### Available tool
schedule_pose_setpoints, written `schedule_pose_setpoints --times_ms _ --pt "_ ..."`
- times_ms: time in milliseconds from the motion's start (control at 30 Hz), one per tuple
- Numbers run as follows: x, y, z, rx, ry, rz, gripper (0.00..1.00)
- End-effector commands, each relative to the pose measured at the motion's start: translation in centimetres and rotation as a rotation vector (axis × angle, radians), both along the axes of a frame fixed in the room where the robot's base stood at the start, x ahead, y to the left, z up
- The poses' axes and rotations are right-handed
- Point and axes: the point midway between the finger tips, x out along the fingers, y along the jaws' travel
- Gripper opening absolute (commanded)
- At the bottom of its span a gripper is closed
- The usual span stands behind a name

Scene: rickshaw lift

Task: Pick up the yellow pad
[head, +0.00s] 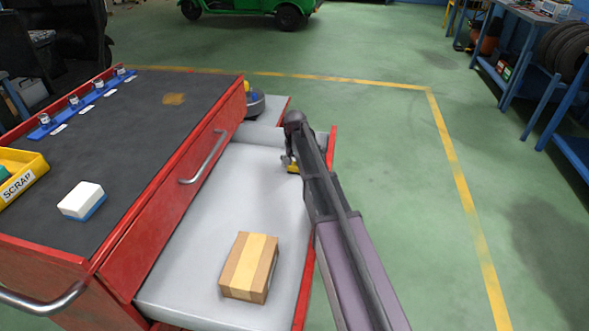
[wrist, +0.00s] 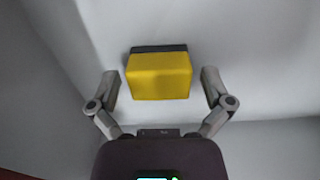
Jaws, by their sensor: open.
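The yellow pad (wrist: 159,77) is a small yellow block with a dark grey strip along its far side. It lies on the light grey drawer floor (wrist: 250,90). My gripper (wrist: 160,86) is open, with one finger to the left of the pad and one to the right. Gaps show between both fingers and the pad. In the head view my gripper (head: 290,161) is at the far right part of the open drawer (head: 206,244), and a bit of the yellow pad (head: 293,169) shows beneath it. My arm hides much there.
A cardboard box (head: 249,268) sits in the near part of the drawer. The red cabinet (head: 172,211) has a dark top holding a white-and-blue block (head: 83,200) and a yellow scrap bin (head: 22,178). A bowl (head: 254,103) stands beyond.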

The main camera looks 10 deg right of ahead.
Motion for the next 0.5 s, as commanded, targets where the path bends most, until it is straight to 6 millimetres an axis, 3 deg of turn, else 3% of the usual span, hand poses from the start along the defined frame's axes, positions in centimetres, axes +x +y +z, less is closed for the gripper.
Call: schedule_pose_setpoints --times_ms 300,500 --pt "0.01 -0.01 0.00 0.000 0.000 0.000 1.00" --pt "0.00 -0.02 0.00 0.000 0.000 0.000 0.41"
